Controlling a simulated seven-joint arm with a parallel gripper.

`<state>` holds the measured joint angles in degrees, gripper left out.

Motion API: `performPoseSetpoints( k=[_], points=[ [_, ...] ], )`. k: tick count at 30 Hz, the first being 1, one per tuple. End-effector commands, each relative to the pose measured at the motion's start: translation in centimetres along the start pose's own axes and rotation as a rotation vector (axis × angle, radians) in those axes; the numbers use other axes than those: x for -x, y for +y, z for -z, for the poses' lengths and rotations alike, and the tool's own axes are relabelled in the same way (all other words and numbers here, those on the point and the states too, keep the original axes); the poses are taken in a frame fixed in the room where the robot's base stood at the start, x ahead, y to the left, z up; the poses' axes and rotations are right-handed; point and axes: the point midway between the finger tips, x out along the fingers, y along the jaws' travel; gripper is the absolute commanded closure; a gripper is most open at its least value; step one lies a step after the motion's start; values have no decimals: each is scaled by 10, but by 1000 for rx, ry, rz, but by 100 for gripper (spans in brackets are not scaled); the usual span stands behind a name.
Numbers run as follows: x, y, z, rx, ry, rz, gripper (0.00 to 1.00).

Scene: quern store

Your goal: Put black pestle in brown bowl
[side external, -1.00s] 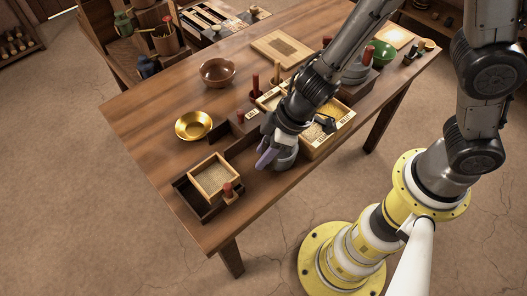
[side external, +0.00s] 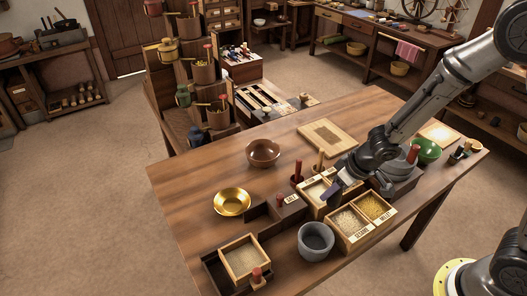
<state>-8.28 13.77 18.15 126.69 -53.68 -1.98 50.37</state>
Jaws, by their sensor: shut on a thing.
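The brown bowl (side external: 263,153) stands upright and looks empty on the table, left of the tan board. My gripper (side external: 335,191) is over the grain boxes, to the right of the bowl and apart from it. It is shut on a dark thing at its fingertips, which I take to be the black pestle; its shape is mostly lost against the fingers and the boxes. A grey mortar (side external: 316,241) stands near the front edge, with no pestle visible in it.
A brass bowl (side external: 232,203) stands left of the grain boxes (side external: 353,238). Red-handled tools (side external: 297,174) stand upright between the brown bowl and my gripper. A tan board (side external: 327,137) lies behind. A green bowl (side external: 427,150) is at right. The table's left part is clear.

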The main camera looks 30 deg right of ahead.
Motion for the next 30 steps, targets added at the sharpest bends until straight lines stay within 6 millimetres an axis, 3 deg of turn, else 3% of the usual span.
performPoseSetpoints(
  k=[8, 14, 20, 27, 30],
  points=[
    [-8, 55, 4, -172, 4, -78, 100],
    [-9, 70, 30, -248, 9, -127, 100],
    [-7, 71, 74, -336, 12, -172, 100],
    [2, 48, 135, -475, 5, -210, 100],
    [6, 39, 151, -520, 2, -223, 100]
  ],
)
